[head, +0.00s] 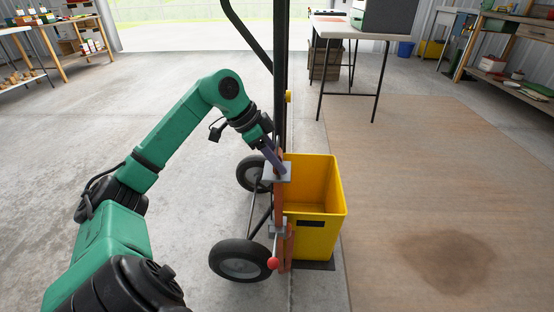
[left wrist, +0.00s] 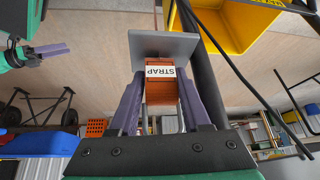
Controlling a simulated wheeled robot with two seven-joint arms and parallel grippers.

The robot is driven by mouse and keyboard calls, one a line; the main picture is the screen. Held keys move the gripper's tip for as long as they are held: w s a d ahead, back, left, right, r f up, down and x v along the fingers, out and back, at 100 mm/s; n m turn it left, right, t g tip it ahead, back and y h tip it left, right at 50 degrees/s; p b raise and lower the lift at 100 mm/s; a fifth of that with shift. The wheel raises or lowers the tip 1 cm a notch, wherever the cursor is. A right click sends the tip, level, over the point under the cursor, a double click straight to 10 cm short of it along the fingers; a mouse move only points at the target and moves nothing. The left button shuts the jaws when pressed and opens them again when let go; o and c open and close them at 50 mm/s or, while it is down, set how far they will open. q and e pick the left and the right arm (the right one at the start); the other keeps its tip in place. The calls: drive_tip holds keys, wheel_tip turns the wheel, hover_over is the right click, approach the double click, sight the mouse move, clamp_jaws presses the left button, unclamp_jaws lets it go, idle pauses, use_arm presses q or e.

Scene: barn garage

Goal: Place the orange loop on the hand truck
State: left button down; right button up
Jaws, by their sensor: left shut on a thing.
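The hand truck (head: 281,70) stands upright, with two black wheels and a yellow bin (head: 333,200) on its base. My left gripper (head: 277,162) is at the truck's upper grey plate (head: 276,173). In the left wrist view its purple fingers (left wrist: 159,95) are shut on the orange loop (left wrist: 160,95), which carries a white "STRAP" label, right against the grey plate (left wrist: 165,45). In the head view an orange band (head: 279,203) runs down from this plate to a lower grey bracket (head: 278,229). Whether it passes around both is unclear. My right gripper (left wrist: 50,50) shows only in the left wrist view, away from the loop.
A red ball (head: 273,263) sits low by the near wheel (head: 241,261). A white table (head: 345,30) stands behind the truck, and shelves line the far right. A brown board floor (head: 420,170) lies clear on the right; concrete is open on the left.

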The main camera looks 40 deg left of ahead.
use_arm(q)
drive_tip(key=c, duration=0.6)
unclamp_jaws()
drive_tip(key=shift+c, duration=0.2)
drive_tip(key=shift+r+p, duration=0.2)
drive_tip(key=shift+p, duration=0.1)
drive_tip(key=p+v, duration=0.1)
drive_tip(key=v, duration=1)
drive_tip(key=shift+s+a+r+p, duration=0.2)
drive_tip(key=shift+s+r+p, duration=0.1)
drive_tip(key=shift+p, duration=0.1)
